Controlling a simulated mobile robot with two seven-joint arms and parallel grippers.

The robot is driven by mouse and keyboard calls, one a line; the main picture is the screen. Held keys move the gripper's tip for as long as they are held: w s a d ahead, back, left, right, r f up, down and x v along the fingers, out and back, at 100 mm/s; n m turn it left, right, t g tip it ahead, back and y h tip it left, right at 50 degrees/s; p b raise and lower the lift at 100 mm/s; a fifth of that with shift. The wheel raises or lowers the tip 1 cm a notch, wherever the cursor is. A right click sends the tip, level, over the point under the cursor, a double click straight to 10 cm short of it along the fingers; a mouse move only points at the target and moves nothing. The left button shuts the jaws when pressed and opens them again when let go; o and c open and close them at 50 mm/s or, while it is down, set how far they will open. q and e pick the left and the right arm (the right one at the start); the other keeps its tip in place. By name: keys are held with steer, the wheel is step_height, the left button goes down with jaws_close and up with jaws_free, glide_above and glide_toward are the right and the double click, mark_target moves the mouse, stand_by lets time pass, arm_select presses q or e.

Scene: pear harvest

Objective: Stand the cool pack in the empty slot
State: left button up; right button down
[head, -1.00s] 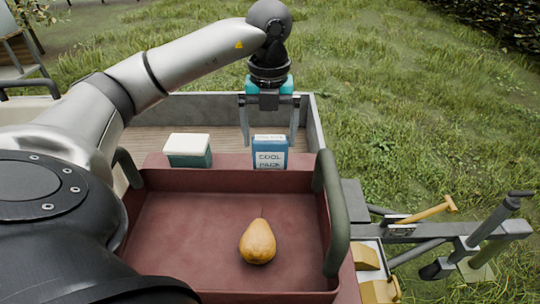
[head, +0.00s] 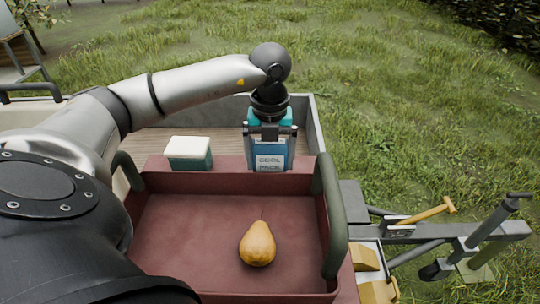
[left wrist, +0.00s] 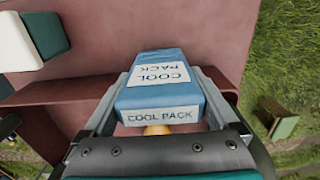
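My right gripper is not in view. I cannot make out an empty slot in these frames.
A green box with a white lid (head: 189,152) stands left of the pack on the same ledge. The red tray (head: 180,235) in front has raised handles at its sides and holds a yellow pear (head: 257,243). A grey-walled cart bed lies behind.

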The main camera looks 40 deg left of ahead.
arm_select(q)
steer(key=shift+r, duration=0.15)
steer(key=c, duration=1)
